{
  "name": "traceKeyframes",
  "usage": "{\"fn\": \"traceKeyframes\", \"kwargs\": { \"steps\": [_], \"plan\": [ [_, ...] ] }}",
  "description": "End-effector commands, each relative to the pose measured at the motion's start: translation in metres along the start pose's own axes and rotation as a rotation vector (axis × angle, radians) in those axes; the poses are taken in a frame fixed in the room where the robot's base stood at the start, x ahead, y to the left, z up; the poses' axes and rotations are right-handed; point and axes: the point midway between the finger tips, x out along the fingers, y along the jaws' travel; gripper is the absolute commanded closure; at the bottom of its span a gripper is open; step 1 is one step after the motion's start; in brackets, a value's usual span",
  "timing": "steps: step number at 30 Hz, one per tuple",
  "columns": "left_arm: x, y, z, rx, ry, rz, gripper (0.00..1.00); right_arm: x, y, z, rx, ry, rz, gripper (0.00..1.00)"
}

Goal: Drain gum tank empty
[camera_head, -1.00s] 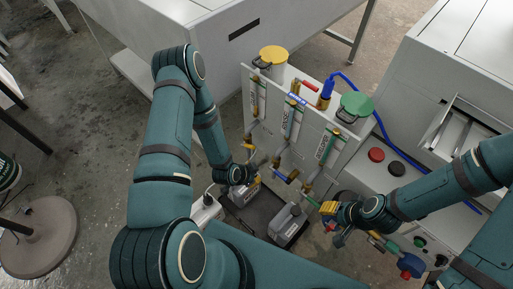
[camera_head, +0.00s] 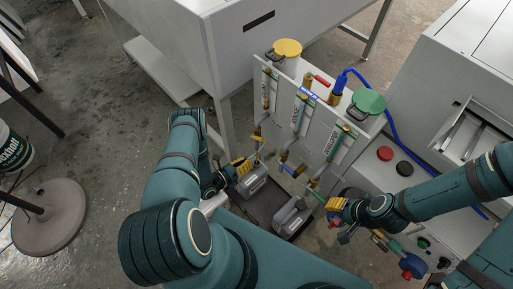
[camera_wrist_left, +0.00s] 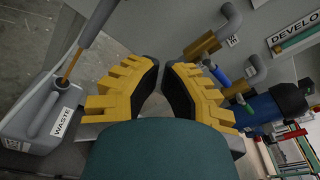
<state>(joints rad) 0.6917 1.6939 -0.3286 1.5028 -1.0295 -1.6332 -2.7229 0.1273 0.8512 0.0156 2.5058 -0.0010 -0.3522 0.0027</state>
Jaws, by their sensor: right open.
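A grey panel (camera_head: 318,100) carries several labelled sight tubes with brass drain pipes and coloured valve handles below. Which label reads gum cannot be read. My left gripper (camera_head: 250,164) is low at the panel's left, above a grey canister (camera_head: 253,181). In the left wrist view its yellow fingers (camera_wrist_left: 163,68) have a narrow gap with nothing between them. A grey canister labelled WASTE (camera_wrist_left: 40,115) stands left of them there. Pipes and a blue valve (camera_wrist_left: 225,78) are at their right. My right gripper (camera_head: 334,206) is open beside the lower right pipe; what lies between its fingers is unclear.
A second grey canister (camera_head: 291,217) stands in a dark tray (camera_head: 262,214). A yellow lid (camera_head: 287,48) and a green lid (camera_head: 369,101) are behind the panel. Red (camera_head: 385,153) and black (camera_head: 404,168) caps lie on the right cabinet.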

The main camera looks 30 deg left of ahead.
Motion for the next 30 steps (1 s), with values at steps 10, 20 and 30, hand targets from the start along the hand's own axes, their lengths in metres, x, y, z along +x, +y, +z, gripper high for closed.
{"fn": "traceKeyframes", "kwargs": {
  "steps": [10, 20, 30],
  "plan": [
    [0.050, 0.001, -0.001, 0.007, -0.002, -0.004, 1.00, 0.011, 0.004, -0.001, -0.001, 0.005, 0.000, 0.53],
    [0.096, 0.001, 0.012, 0.005, -0.002, 0.002, 1.00, 0.020, 0.008, -0.003, -0.002, 0.011, 0.001, 0.53],
    [0.086, 0.000, 0.038, 0.003, -0.001, 0.000, 1.00, 0.019, 0.007, -0.002, -0.001, 0.010, 0.000, 0.53]
  ]
}}
